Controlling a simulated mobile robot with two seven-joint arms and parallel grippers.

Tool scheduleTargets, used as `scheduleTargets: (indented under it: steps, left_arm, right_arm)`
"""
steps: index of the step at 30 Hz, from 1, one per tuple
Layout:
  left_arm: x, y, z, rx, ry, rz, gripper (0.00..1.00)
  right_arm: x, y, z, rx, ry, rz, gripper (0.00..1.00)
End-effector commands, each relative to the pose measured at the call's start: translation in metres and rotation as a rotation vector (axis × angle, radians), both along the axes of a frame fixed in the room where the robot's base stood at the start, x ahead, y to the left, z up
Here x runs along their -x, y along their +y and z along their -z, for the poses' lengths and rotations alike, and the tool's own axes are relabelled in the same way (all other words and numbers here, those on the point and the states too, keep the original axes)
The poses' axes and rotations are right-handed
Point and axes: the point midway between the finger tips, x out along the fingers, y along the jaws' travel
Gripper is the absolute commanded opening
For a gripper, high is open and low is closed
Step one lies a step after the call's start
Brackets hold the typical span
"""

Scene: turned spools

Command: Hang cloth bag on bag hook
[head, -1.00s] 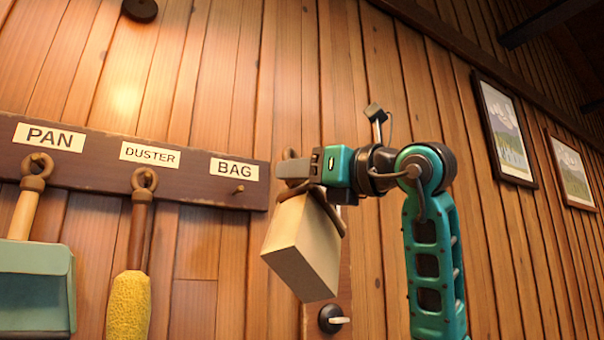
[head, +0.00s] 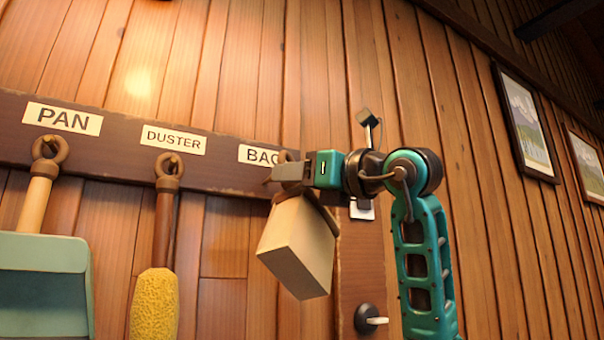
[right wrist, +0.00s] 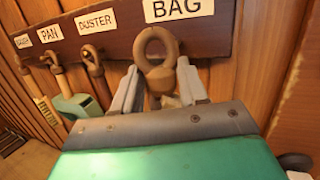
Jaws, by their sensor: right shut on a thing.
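The cloth bag (head: 290,246) is a cream, box-like shape that hangs tilted below my right gripper (head: 287,172) in the head view. My right gripper is shut on the bag's brown top. In the right wrist view, my right gripper (right wrist: 159,72) has its two grey fingers on either side of the brown neck, with the bag's ring (right wrist: 156,44) standing above them. The ring is close in front of the rack, below the BAG label (head: 260,155). The bag hook is hidden behind the gripper or ring, so I cannot tell whether they touch. My left gripper is not in view.
The dark wooden rack (head: 222,152) runs along the plank wall. A dustpan (head: 45,270) and a yellow duster (head: 155,303) hang to the left of the bag. A dark knob (head: 368,319) is low on the right. Framed pictures (head: 527,122) hang farther right.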

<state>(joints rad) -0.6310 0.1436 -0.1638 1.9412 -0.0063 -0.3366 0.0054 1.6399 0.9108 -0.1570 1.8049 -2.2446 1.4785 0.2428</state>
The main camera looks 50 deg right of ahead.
Motion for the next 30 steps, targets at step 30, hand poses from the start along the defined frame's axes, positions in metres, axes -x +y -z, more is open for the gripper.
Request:
scheduleTargets:
  steps: [30]
  left_arm:
    - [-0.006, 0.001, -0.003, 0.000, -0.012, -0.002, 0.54]
  right_arm:
    - [-0.058, -0.019, 0.005, -0.003, -0.001, -0.002, 0.05]
